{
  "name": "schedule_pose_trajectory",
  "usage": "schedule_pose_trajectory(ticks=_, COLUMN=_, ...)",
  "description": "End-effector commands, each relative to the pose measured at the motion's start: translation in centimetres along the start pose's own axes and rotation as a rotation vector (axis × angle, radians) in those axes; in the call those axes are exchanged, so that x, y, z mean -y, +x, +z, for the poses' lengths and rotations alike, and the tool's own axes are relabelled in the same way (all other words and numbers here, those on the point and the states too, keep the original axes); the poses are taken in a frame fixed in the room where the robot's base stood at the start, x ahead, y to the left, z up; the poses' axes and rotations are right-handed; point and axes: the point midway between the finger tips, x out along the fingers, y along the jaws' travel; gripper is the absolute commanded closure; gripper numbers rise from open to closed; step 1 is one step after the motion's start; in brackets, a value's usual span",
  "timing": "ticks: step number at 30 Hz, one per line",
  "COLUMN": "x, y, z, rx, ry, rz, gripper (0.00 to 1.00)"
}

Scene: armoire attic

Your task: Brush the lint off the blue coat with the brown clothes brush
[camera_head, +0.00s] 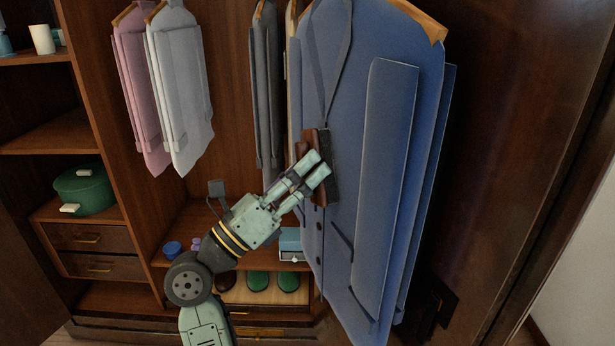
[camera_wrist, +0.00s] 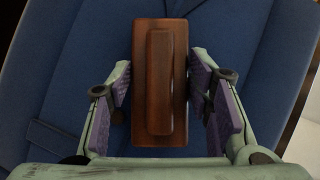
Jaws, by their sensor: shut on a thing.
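The blue coat (camera_head: 400,170) hangs from a wooden hanger on the right of the head view, and its blue cloth (camera_wrist: 65,75) fills most of the wrist view. My gripper (camera_head: 314,169) is at the coat's front, below the lapel, shut on the brown clothes brush (camera_head: 308,142). In the wrist view the brush (camera_wrist: 160,82) lies upright between the purple finger pads, its handle bar facing me. Its dark bristle side faces the coat; whether it touches the cloth I cannot tell. I can make out no lint.
Pink (camera_head: 140,95) and grey-white (camera_head: 182,90) garments hang at the left, and a dark grey one (camera_head: 264,90) beside the coat. A green pot (camera_head: 84,190) stands on a left shelf above drawers. Green-toed shoes (camera_head: 258,281) and a light blue box (camera_head: 291,243) sit below.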

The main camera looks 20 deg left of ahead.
Motion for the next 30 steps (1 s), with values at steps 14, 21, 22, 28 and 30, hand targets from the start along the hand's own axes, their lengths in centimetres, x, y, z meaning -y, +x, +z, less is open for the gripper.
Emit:
schedule_pose_trajectory(ticks=14, x=-0.3, y=1.1, z=1.5, rx=0.001, ry=0.001, rz=-0.001, gripper=0.76)
schedule_pose_trajectory(ticks=21, x=0.2, y=1.4, z=1.9, rx=0.001, ry=0.002, rz=-0.001, gripper=0.76)
schedule_pose_trajectory(ticks=22, x=0.4, y=1.4, z=1.8, rx=0.001, ry=0.002, rz=-0.001, gripper=0.76)
schedule_pose_trajectory(ticks=28, x=2.1, y=0.9, z=1.2, rx=0.0, ry=0.002, rz=-0.002, gripper=0.76)
schedule_pose_trajectory(ticks=30, x=2.6, y=0.8, z=1.0, rx=-0.001, ry=0.002, rz=-0.002, gripper=0.76)
